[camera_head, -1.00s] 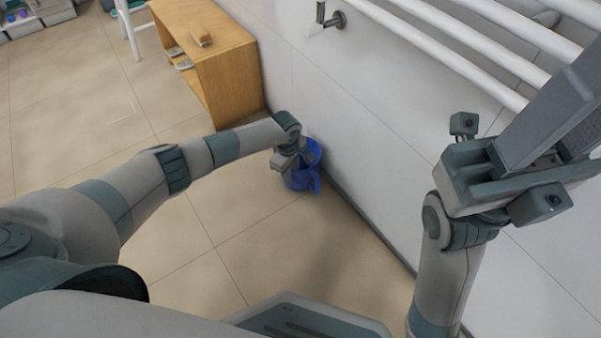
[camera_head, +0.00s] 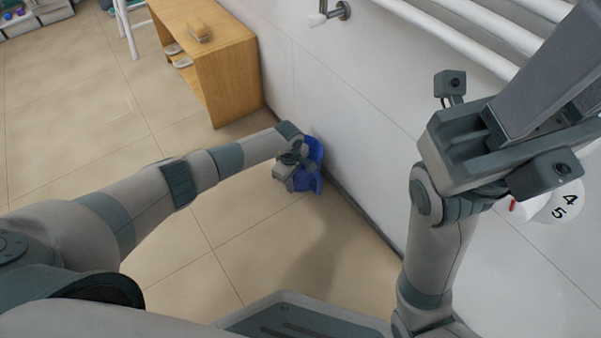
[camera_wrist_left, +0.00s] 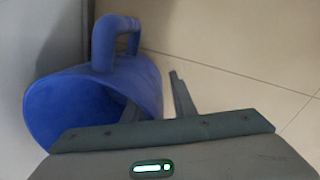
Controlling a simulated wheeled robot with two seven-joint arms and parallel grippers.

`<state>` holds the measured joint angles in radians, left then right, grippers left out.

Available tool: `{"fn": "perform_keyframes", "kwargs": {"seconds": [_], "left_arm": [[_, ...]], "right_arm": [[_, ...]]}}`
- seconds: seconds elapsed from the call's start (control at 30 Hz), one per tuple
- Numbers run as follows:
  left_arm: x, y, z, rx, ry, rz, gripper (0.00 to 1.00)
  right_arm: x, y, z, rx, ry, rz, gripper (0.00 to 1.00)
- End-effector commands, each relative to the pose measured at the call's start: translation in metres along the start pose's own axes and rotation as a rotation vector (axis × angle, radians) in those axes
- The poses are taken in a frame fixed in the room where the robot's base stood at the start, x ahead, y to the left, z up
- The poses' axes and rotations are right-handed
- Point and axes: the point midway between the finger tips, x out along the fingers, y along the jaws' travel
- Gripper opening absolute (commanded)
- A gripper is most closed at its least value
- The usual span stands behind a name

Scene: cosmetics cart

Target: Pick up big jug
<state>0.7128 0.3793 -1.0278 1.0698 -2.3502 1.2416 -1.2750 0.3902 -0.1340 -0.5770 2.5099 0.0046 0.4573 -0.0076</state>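The big blue jug (camera_head: 314,156) stands on the floor by the white wall, partly hidden by my left gripper (camera_head: 299,170) in the head view. In the left wrist view the jug (camera_wrist_left: 75,98) has its wide mouth towards the camera and its handle (camera_wrist_left: 106,42) at the top. My left gripper (camera_wrist_left: 157,110) is open around the jug's wall: one finger shows in the mouth, the other outside to the right, with a gap to the wall. My right gripper (camera_head: 545,90) is raised at the right, away from the jug; its finger opening cannot be made out.
A wooden cabinet (camera_head: 235,85) stands along the wall beyond the jug. White rails (camera_head: 460,40) run along the wall at upper right. A white round thing with numbers (camera_head: 562,205) shows behind my right gripper. The tiled floor (camera_head: 90,100) to the left is clear.

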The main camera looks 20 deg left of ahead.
Motion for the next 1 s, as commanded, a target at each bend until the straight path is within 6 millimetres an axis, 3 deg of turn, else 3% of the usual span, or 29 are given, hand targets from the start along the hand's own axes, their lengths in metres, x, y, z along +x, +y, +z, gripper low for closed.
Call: {"fn": "perform_keyframes", "kwargs": {"seconds": [0.53,0.63,0.67,1.0], "left_arm": [[0.0025,0.0002,0.0014,0.001,0.0,0.001,0.24],[0.0025,0.0002,0.0014,0.001,0.0,0.001,0.02],[0.0025,0.0002,0.0014,0.001,0.0,0.001,0.0],[0.002,0.0004,0.0015,0.002,-0.001,0.001,0.0]], "right_arm": [[0.0001,-0.0004,-0.0016,0.004,0.008,0.001,0.31],[0.0,-0.0003,-0.0016,0.003,0.008,0.001,0.31],[0.0,-0.0003,-0.0016,0.003,0.008,0.001,0.31],[0.0001,-0.0001,-0.0016,0.002,0.008,0.001,0.31]]}}
